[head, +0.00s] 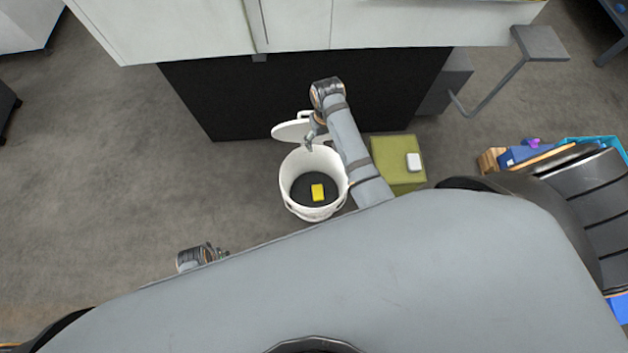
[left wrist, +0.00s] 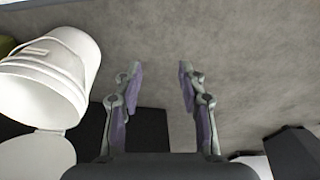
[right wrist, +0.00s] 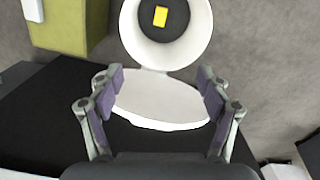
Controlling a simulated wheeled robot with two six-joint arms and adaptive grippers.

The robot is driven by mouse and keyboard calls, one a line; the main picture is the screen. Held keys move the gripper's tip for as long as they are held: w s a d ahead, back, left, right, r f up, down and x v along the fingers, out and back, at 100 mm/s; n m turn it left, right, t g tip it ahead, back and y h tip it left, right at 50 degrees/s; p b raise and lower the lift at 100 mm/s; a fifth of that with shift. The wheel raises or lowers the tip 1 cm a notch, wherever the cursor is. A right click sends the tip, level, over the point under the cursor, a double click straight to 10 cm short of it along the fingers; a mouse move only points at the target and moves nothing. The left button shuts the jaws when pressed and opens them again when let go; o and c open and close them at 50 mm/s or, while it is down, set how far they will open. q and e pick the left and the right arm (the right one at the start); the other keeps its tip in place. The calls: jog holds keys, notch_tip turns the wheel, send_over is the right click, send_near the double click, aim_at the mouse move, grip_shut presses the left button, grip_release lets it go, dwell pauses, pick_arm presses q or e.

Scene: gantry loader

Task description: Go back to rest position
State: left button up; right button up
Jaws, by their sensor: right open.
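My right gripper (head: 312,140) is at the white bucket's back edge, over its opened lid (head: 295,130). In the right wrist view the right gripper (right wrist: 160,85) is open and empty, with the lid (right wrist: 160,105) showing between and beyond its fingers. My left gripper (head: 222,254) is low at the left, partly hidden by my body. In the left wrist view the left gripper (left wrist: 158,72) is open and empty, facing bare floor.
The white bucket (head: 286,190) stands open with a yellow block (head: 318,192) inside. A green box (head: 390,177) with a white item (head: 413,162) on top is right of it. A black-fronted cabinet (head: 240,100) stands behind. Floor at left is clear.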

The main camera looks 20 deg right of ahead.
jog(key=shift+f, duration=0.1)
jog(key=s+d+f+p, duration=0.1)
jog(key=s+d+f, duration=0.2)
jog(key=s+f, duration=0.9)
jog(key=s+d+f, duration=0.3)
jog(key=s+f, duration=0.7)
jog(key=f, duration=0.5)
pick_arm(q)
jog(key=s+a+f, duration=0.2)
jog(key=s+f, duration=1.1)
jog(key=s, duration=0.2)
jog(key=shift+s, duration=0.35)
pick_arm(e)
jog(key=s+d+f, duration=0.1)
jog(key=s+d, duration=0.1)
jog(key=s, duration=0.4)
jog(key=s+d+f+t, duration=0.1)
jog(key=s+f, duration=0.1)
jog(key=s, duration=0.4)
jog(key=shift+s+d+f+n+h, duration=0.2)
jog(key=shift+s+d+n+h, duration=0.1)
jog(key=shift+s+d+h, duration=0.1)
jog(key=shift+w, duration=0.1)
